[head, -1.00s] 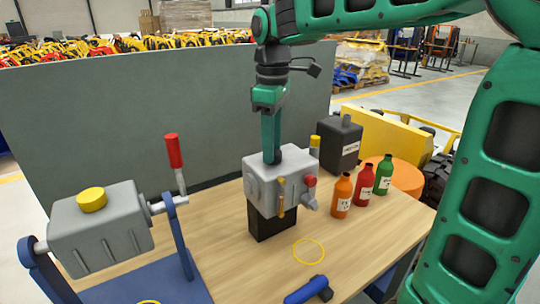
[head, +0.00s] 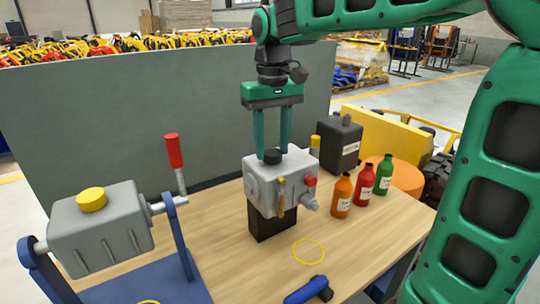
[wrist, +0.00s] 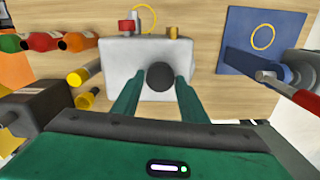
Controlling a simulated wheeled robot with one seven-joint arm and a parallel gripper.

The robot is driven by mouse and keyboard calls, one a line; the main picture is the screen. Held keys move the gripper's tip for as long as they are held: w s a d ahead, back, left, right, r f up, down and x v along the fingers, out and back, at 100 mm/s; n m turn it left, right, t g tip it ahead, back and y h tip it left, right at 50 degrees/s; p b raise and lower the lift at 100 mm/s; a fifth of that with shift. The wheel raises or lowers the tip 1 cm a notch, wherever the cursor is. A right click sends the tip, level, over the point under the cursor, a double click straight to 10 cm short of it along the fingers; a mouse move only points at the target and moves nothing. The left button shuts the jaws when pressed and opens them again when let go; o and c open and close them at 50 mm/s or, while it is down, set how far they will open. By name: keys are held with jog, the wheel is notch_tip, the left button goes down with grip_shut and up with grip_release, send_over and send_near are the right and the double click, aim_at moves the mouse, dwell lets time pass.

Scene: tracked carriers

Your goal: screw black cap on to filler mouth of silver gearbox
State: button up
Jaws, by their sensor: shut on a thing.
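The silver gearbox (head: 292,199) stands on a dark block (head: 273,226) on the wooden table. The black cap (head: 272,156) sits upright at the filler mouth on top of the gearbox. The mouth itself is hidden under the cap. My gripper (head: 272,150) points straight down from above, shut on the black cap with one finger on each side. In the wrist view the cap (wrist: 160,76) shows as a dark disc between the two green fingertips. I cannot tell how deep the cap is threaded.
Orange, red and green bottles (head: 364,187) stand right of the gearbox. A dark canister (head: 339,143) is behind it. A grey gearbox with a yellow cap (head: 92,199) is on a blue stand at left. A yellow ring (head: 309,252) and blue tool (head: 306,290) lie in front.

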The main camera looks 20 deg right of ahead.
jog(key=shift+w+r, duration=0.1)
jog(key=m, duration=0.9)
jog(key=shift+m, duration=0.4)
jog(key=o, duration=0.9)
